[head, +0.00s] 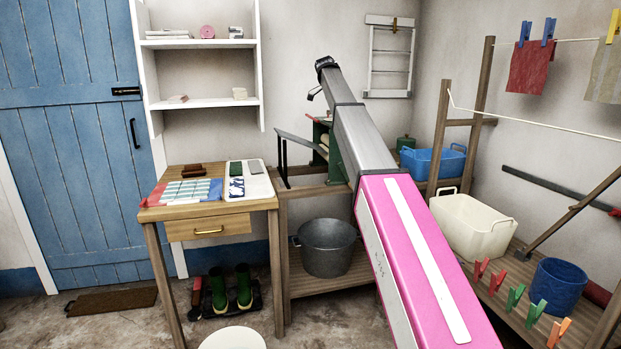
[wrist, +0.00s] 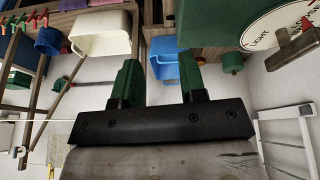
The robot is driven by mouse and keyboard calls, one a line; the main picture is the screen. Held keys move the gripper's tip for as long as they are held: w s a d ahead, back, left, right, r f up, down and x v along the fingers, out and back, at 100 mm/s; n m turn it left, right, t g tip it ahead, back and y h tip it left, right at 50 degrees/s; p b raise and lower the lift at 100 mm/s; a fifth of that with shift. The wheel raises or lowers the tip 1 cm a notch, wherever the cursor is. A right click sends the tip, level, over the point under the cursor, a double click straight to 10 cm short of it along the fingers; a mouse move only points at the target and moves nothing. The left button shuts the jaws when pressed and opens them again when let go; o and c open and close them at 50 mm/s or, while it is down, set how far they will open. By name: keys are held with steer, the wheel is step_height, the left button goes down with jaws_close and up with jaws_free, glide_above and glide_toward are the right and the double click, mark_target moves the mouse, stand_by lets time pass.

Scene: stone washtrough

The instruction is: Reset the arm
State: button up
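My arm reaches up and away across the middle of the head view, pink near me and grey further out, with a dark end near the back wall. My gripper (wrist: 160,75) shows in the wrist view as two green fingers on a black bar. The fingers stand well apart with nothing held between them. The blue tub (wrist: 165,60) shows behind the gap, apart from the fingers. In the head view I cannot make out the fingers at the arm's far end.
A wooden table (head: 232,204) with cloths stands left of my arm, a metal tub (head: 327,247) below the bench. Right are a cream tub (head: 468,224), a blue tub (head: 432,162), a blue bucket (head: 558,287) and a clothesline. A wall rack (head: 390,57) hangs behind my arm's end.

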steer(key=s+d+f+n+y, duration=0.1)
steer(key=s+d+f+n, duration=0.1)
steer(key=s+f, duration=0.8)
steer(key=s+d+f+n, duration=0.1)
steer(key=s+f+n, duration=0.2)
steer(key=f, duration=1.2)
steer(key=s+d+f+n+y, duration=0.1)
steer(key=s+d+f+n, duration=0.1)
steer(key=s+f, duration=0.8)
steer(key=s+d+f+n+g+y, duration=0.1)
steer(key=s+f+n, duration=0.5)
steer(key=s+f, duration=1.7)
steer(key=s+d+y, duration=0.1)
steer(key=s, duration=0.2)
steer(key=shift+n, duration=0.4)
